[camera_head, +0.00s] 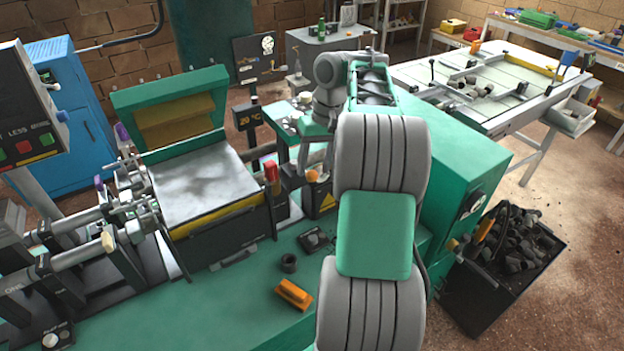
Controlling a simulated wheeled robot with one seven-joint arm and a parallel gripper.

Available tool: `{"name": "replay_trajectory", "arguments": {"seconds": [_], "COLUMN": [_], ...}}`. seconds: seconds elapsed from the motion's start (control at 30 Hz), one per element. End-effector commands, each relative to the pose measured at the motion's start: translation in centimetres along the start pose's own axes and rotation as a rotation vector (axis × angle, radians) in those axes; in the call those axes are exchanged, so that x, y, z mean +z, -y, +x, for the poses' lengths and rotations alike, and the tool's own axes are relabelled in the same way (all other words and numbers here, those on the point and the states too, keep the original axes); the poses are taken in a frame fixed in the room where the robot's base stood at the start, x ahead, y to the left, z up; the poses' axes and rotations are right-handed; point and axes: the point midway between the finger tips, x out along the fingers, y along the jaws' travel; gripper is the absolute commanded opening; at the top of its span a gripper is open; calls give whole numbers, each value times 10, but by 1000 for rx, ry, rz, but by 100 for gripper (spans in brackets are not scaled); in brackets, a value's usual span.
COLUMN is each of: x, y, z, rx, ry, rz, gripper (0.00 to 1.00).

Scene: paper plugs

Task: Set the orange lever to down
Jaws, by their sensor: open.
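My gripper (314,163) hangs from my arm near the picture's middle, fingers pointing down and apart. A small rounded orange knob (312,176) shows just below the fingertips, beside a dark box with a yellow warning sign. It may be the end of the orange lever; its shaft and its position, up or down, cannot be made out. I cannot tell whether the fingers touch it. Another orange handle-like piece (484,229) stands at the right side of the green machine, above a dark bin.
A red-topped post (271,175) stands close left of my gripper. An orange block (294,294) and a dark ring (289,262) lie on the green bench (220,310). The open press with its green lid (170,105) is left. A dark bin (505,265) of grey plugs stands right.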

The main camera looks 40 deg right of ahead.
Motion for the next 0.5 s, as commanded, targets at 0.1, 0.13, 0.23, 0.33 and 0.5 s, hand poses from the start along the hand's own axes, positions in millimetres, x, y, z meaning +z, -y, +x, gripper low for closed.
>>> {"name": "replay_trajectory", "arguments": {"seconds": [0.1, 0.13, 0.23, 0.33, 0.5], "x": [0, 0, 0, 0, 0], "y": [-1, -1, 0, 0, 0], "z": [28, 30, 37, 38, 37], "rx": [0, 1, 1, 1, 1], "ry": [-1, -1, -1, -2, -2], "rz": [0, -1, 0, -2, -2], "gripper": [52, 52, 52, 52, 51]}}
